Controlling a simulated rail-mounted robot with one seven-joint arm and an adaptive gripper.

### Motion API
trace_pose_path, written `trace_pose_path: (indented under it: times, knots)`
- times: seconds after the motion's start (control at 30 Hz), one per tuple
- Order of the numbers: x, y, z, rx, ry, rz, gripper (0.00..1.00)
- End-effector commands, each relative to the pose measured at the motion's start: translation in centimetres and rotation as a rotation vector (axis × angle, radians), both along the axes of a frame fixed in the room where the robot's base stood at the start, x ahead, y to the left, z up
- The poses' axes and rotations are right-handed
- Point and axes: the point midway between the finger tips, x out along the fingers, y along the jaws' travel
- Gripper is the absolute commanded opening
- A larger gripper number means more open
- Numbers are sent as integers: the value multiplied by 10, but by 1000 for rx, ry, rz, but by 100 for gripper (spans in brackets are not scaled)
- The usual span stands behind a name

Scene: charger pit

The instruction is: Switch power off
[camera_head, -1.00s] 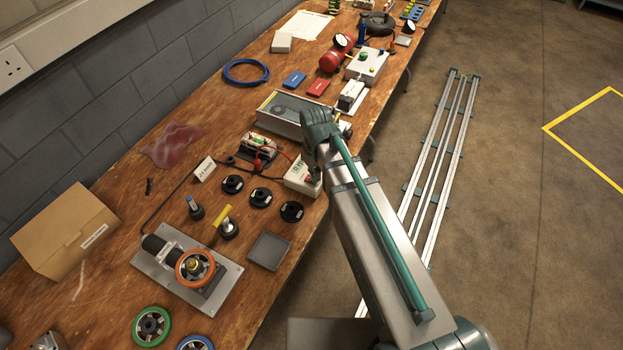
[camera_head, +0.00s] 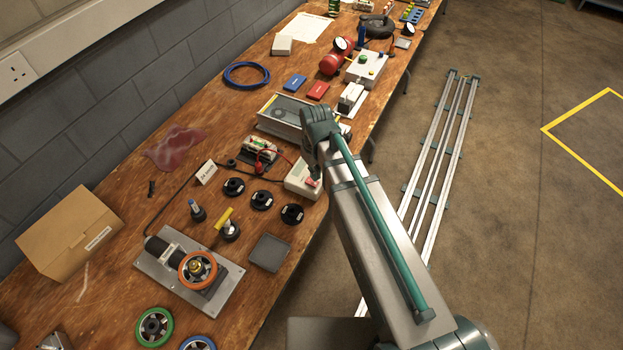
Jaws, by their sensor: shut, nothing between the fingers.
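A white box (camera_head: 299,176) stands at the table's front edge, with a small dark and red part at its right side. It may be a power unit or switch box, but its markings are too small to read. A red lead runs from it to a small board with cells (camera_head: 262,149). Another white control box (camera_head: 366,68) with a green button and a yellow knob stands farther back. My arm reaches up from the lower right, and its teal joint is just behind the nearer white box. My gripper's fingers are hidden by the arm and cannot be made out.
Several black knobs (camera_head: 262,199) and a motor plate with an orange wheel (camera_head: 197,268) lie left of the arm. A shallow metal case (camera_head: 279,117) stands beside the arm's joint. Floor rails (camera_head: 441,150) run right of the table.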

Motion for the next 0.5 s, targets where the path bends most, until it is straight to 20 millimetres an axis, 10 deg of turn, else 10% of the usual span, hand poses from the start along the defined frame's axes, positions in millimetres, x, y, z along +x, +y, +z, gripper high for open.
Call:
trace_pose_path:
  times: [0.5]
  knots:
    - [0, 0, 40, 1, -1, 0, 0]
